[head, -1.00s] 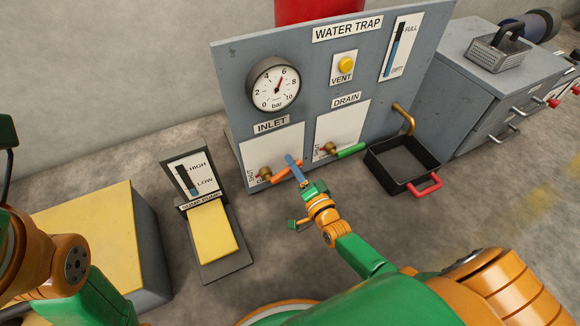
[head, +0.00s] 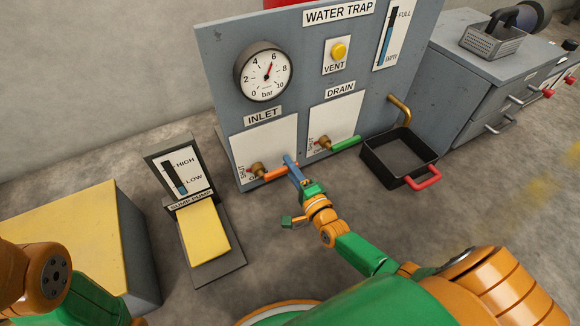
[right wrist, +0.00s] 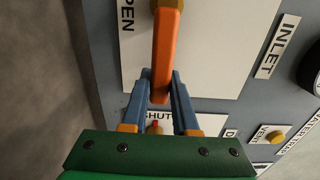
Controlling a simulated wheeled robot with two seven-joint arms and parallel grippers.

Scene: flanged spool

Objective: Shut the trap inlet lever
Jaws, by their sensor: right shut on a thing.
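The inlet lever (head: 276,173) is an orange handle on a brass valve (head: 257,169) at the lower left of the water trap panel. In the head view it points right from the valve. My right gripper (head: 287,163) is shut on its outer part. The right wrist view shows the orange lever (right wrist: 166,50) running down between the two blue fingers (right wrist: 159,85). An OPEN label (right wrist: 127,12) lies beside the valve there. The inlet's SHUT label is too small to read well in the head view. My left gripper is out of view.
The green drain lever (head: 345,143) is close to the right of my right gripper. A black tray (head: 400,178) with a red handle stands beyond it. The sump pump pedal (head: 205,235) and a yellow-topped box (head: 75,235) stand to the left. Floor is clear in front.

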